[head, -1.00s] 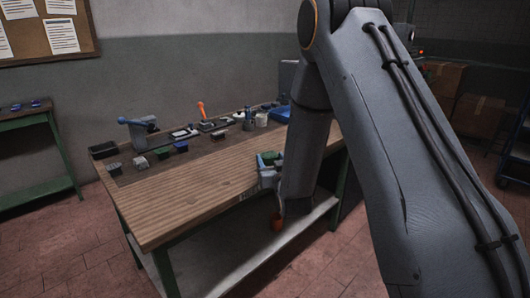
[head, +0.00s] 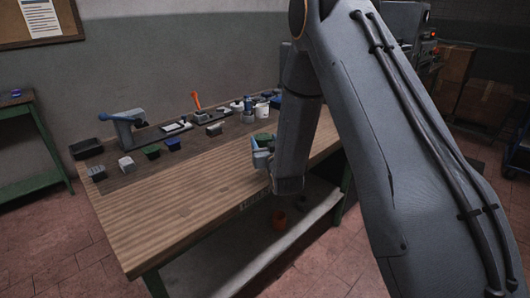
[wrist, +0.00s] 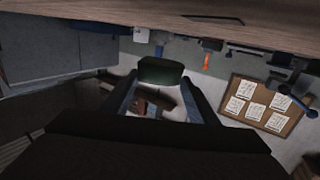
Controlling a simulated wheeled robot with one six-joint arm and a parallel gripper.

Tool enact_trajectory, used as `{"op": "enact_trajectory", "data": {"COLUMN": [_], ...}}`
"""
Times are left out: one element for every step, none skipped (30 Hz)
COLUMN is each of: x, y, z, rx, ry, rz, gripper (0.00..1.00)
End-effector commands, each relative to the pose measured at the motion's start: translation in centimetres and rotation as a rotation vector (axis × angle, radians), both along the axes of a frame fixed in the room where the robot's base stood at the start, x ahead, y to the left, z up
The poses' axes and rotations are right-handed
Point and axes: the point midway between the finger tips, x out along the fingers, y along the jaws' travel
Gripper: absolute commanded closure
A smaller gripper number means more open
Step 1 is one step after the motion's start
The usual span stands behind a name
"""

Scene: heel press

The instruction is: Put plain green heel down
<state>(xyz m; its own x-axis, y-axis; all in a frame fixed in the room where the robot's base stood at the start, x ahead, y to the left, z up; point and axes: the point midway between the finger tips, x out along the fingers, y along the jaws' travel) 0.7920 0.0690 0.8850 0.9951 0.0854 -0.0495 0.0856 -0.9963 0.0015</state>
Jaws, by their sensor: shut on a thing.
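The plain green heel (wrist: 161,71) is a dark green block held between the fingertips of my gripper (wrist: 163,90) in the wrist view. In the head view a green piece (head: 264,138) shows at my gripper (head: 262,152), which is at the workbench's right part, partly hidden by my arm. My gripper is shut on it. I cannot tell whether the heel touches the wooden top (head: 205,195). Another dark green block (head: 152,152) sits on the bench's left part, between a grey-white block (head: 127,166) and a blue one (head: 172,144).
A lever press (head: 129,128), a black tray (head: 86,148), an orange-handled tool (head: 197,103) and a white mug (head: 262,110) line the back of the bench. The front bench top is clear.

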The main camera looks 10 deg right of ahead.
Motion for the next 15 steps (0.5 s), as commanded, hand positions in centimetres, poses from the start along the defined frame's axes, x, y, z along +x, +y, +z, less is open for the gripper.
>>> {"op": "enact_trajectory", "data": {"x": [0.0,0.0,0.0,0.0,0.0,0.0,0.0,0.0,0.0,0.0,0.0,0.0,0.0,0.0,0.0], "y": [0.0,0.0,0.0,0.0,0.0,0.0,0.0,0.0,0.0,0.0,0.0,0.0,0.0,0.0,0.0], "z": [-0.6,-0.8,-1.0,-1.1,-1.3,-1.7,-2.1,-2.5,-3.1,-3.6,-3.9,-4.4,-4.7,-4.9,-5.2], "rx": [0.0,0.0,0.0,0.0,0.0,0.0,0.0,0.0,0.0,0.0,0.0,0.0,0.0,0.0,0.0], "ry": [0.001,0.001,-0.001,-0.002,-0.002,-0.001,0.0,0.002,0.002,0.002,0.0,0.001,0.001,0.0,0.0], "rz": [0.0,0.0,0.0,0.0,0.0,0.0,0.0,0.0,0.0,0.0,0.0,0.0,0.0,0.0,0.0], "gripper": [0.71,0.71,0.71,0.71,0.71,0.71,0.71,0.71,0.71,0.71,0.71,0.71,0.71,0.71,0.71]}}
